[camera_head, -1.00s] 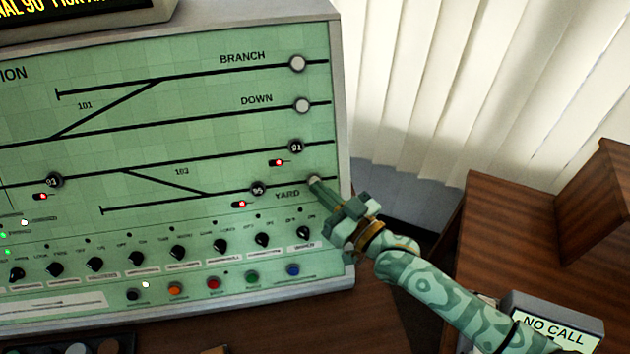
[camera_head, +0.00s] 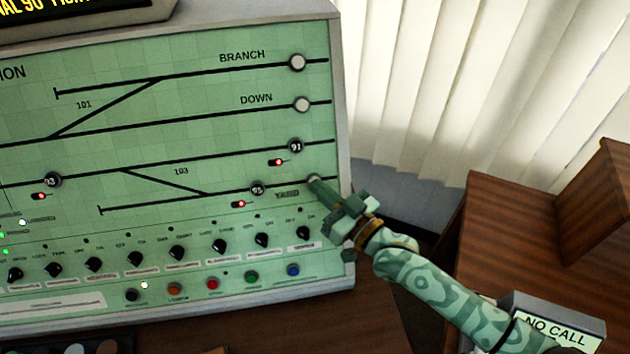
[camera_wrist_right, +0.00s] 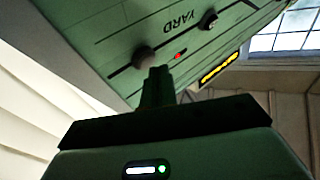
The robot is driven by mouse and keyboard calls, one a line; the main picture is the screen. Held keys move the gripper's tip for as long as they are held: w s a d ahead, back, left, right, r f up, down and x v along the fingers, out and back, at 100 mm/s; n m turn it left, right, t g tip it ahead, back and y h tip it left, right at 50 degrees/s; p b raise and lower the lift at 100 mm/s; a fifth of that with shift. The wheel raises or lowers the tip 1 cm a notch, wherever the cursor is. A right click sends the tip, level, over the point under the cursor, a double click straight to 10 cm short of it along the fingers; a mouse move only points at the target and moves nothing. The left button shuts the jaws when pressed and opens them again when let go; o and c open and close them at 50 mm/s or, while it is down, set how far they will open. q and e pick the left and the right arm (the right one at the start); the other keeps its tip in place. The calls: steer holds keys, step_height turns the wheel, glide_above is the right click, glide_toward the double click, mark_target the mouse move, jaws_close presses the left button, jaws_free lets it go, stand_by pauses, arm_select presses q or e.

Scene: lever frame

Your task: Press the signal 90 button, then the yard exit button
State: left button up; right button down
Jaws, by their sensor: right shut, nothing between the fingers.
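The green signal panel (camera_head: 230,125) fills the left of the head view. The yard exit button (camera_head: 314,180) is a pale round knob at the right end of the YARD line. My right gripper (camera_head: 322,190) is shut and empty, its fingertips at the yard exit button and partly covering it. In the right wrist view the fingertips (camera_wrist_right: 158,72) are just beside the dark round yard knob (camera_wrist_right: 144,57); I cannot tell if they touch. Numbered buttons 91 (camera_head: 295,146), 95 (camera_head: 257,189) and 93 (camera_head: 53,180) show; a signal 90 button is not seen. My left gripper is not in view.
Branch (camera_head: 297,62) and Down (camera_head: 302,105) knobs sit above. A row of black rotary switches and coloured buttons (camera_head: 212,284) runs along the panel's bottom. A NO CALL box (camera_head: 556,329) stands at lower right, by a brown wooden cabinet (camera_head: 520,230). White blinds hang behind.

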steer(key=shift+w+a+f+b, duration=0.1)
steer(key=shift+w+f+b, duration=0.15)
steer(key=shift+w+b, duration=0.15)
stand_by(0.4)
stand_by(0.4)
steer(key=shift+s+r+p, duration=0.4)
steer(key=shift+s+p, duration=0.4)
steer(key=shift+p, duration=0.15)
steer(key=s+p, duration=0.1)
steer(key=s+d+r+p, duration=0.1)
steer(key=s+p, duration=0.1)
steer(key=s+r+p, duration=0.1)
steer(key=shift+s+d+r+p, duration=0.15)
steer(key=shift+r+p, duration=0.05)
steer(key=shift+p, duration=0.15)
